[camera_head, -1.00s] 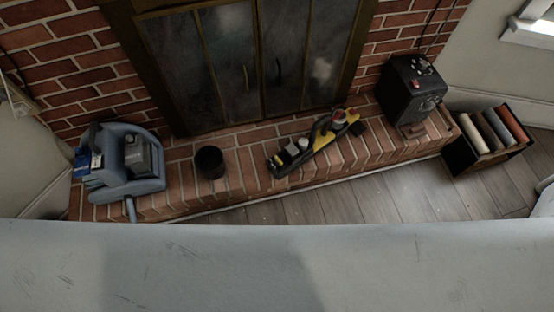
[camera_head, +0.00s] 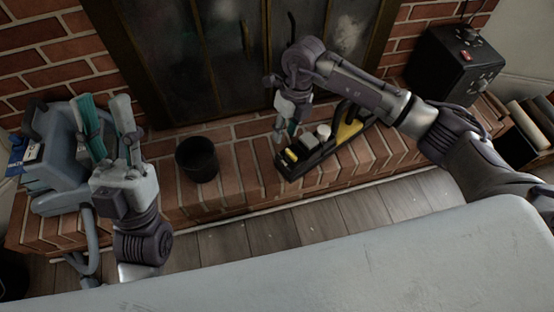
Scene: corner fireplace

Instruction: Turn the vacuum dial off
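The blue-grey machine with a hose (camera_head: 55,160), which looks like the vacuum, stands at the left end of the brick hearth. My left gripper (camera_head: 103,104) is open, with two teal-padded fingers spread apart and pointing toward the back. It overlaps the machine's right side in this view and hides part of it; contact cannot be told. I cannot make out a dial on the machine. My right gripper (camera_head: 287,132) points down at the near-left part of a black and yellow tool caddy (camera_head: 318,160). Its fingers are small and partly hidden, so its opening cannot be told.
A black bucket (camera_head: 197,160) stands on the brick hearth (camera_head: 240,185) between the grippers. A black box with knobs and a red switch (camera_head: 455,68) stands at the right end. A crate with rolls (camera_head: 525,130) is beyond it. Dark fireplace doors (camera_head: 225,60) are behind.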

